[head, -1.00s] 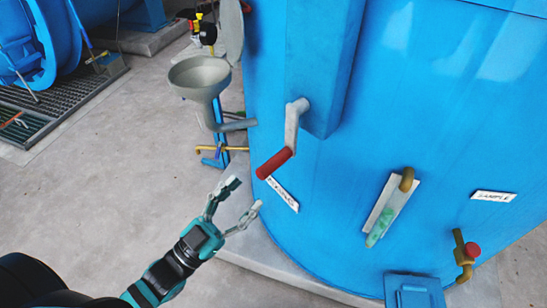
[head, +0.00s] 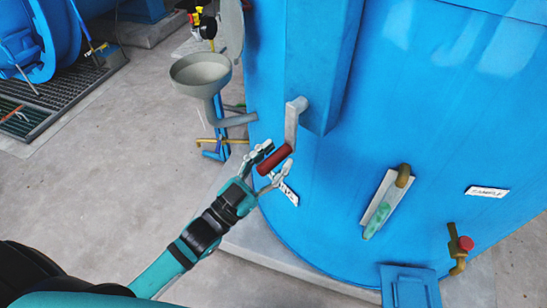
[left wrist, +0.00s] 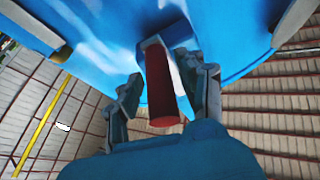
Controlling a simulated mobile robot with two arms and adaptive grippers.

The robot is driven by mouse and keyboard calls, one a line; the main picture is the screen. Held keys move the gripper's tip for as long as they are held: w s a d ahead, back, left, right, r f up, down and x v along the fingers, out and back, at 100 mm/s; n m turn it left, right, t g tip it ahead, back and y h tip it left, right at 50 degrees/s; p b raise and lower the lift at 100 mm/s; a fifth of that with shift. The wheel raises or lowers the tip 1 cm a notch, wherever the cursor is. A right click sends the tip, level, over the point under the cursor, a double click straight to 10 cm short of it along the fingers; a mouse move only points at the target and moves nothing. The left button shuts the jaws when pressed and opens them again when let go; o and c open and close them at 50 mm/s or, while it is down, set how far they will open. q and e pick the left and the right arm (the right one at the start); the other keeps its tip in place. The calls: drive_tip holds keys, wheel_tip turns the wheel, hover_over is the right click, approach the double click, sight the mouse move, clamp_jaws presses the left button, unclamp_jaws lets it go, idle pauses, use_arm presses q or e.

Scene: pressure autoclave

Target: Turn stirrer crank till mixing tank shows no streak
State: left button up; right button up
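The blue mixing tank (head: 440,120) fills the right of the head view. Its stirrer crank has a grey arm (head: 292,125) hanging from a blue housing and a red handle (head: 274,160) pointing down-left. My left gripper (head: 275,159) is at the handle with a finger on either side. In the left wrist view the red handle (left wrist: 161,85) lies between the fingers, with gaps visible, so the gripper looks open. A pale sight strip (head: 388,198) on the tank shows a green streak (head: 377,220) in its lower part. My right gripper is not in view.
A grey funnel (head: 201,74) stands left of the crank. A white label (head: 284,190) is just below the handle. A brass valve with a red knob (head: 460,247) and a SAMPLE label (head: 487,192) are at right. The concrete floor (head: 100,180) at left is clear.

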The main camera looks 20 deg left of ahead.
use_arm(q)
clamp_jaws()
drive_tip(key=shift+a, duration=0.1)
drive_tip(key=shift+w+a+m+g+h, duration=0.2)
drive_tip(key=shift+a+m+g+h, duration=0.15)
drive_tip(key=shift+m, duration=0.35)
drive_tip(key=w+a+r+m+g+p, duration=0.3)
drive_tip(key=a+r+m+g+p, duration=0.4)
drive_tip(key=m, duration=1.2)
drive_tip(key=shift+w+a+r+h+p, duration=0.4)
drive_tip(key=shift+a+r+p, duration=0.2)
drive_tip(key=shift+r+p, duration=1.15)
drive_tip(key=shift+f+m+p, duration=0.25)
drive_tip(key=shift+m+p, duration=0.05)
